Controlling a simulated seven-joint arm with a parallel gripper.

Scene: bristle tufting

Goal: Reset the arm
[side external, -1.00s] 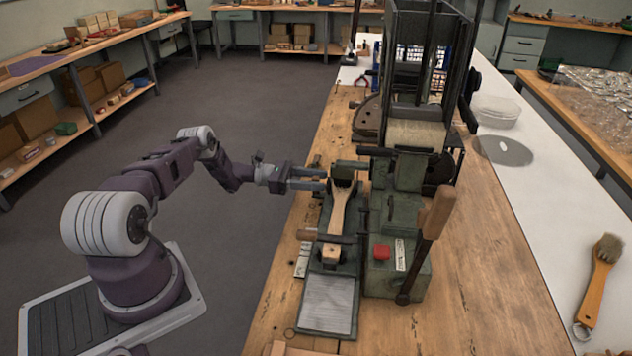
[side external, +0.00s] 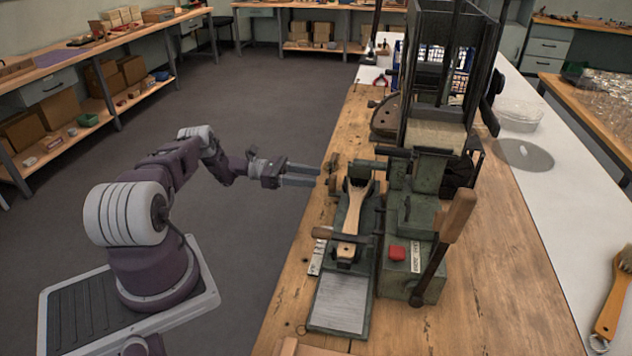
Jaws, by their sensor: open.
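My gripper (side external: 318,176) is open and empty, its two fingers pointing right at the left edge of the wooden bench. It is left of the tufting machine and apart from the brush handle. The pale wooden brush handle (side external: 354,212) lies in the dark green fixture (side external: 364,262) in front of the machine. The tufting machine (side external: 410,235) stands on the bench with a red button (side external: 397,253), a tall hopper frame and a wooden-handled lever (side external: 457,216).
The wooden bench (side external: 480,300) is clear at its front right. A finished brush (side external: 611,302) lies on the white strip at the far right, with a clear round container (side external: 520,114) further back. Open floor (side external: 260,110) lies left of the bench.

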